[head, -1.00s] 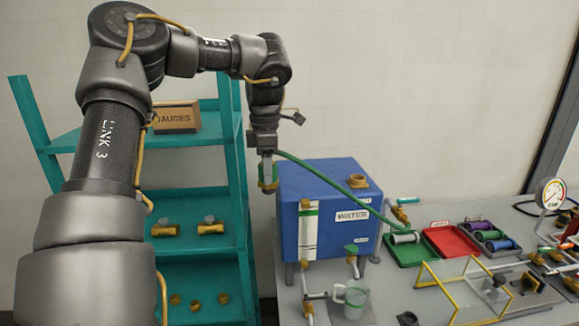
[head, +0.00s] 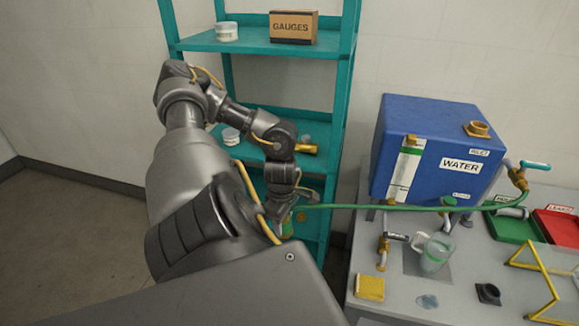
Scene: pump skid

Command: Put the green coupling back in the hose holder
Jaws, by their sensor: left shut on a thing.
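My left gripper (head: 287,218) is shut on the green coupling (head: 288,231), low in front of the teal shelf and left of the blue tank. The coupling is small and partly hidden by the gripper and arm. A green hose (head: 375,207) runs from it to the right, across the front of the tank, toward the valve and green tray. I cannot make out a hose holder with certainty. My right gripper is not in view.
The teal shelf (head: 348,60) stands behind my left arm, holding a gauges box (head: 293,27) and jars. The blue water tank (head: 435,145) stands on the grey bench (head: 455,300). A clear jug (head: 437,252), a yellow block (head: 370,288) and a green tray (head: 513,232) are there too.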

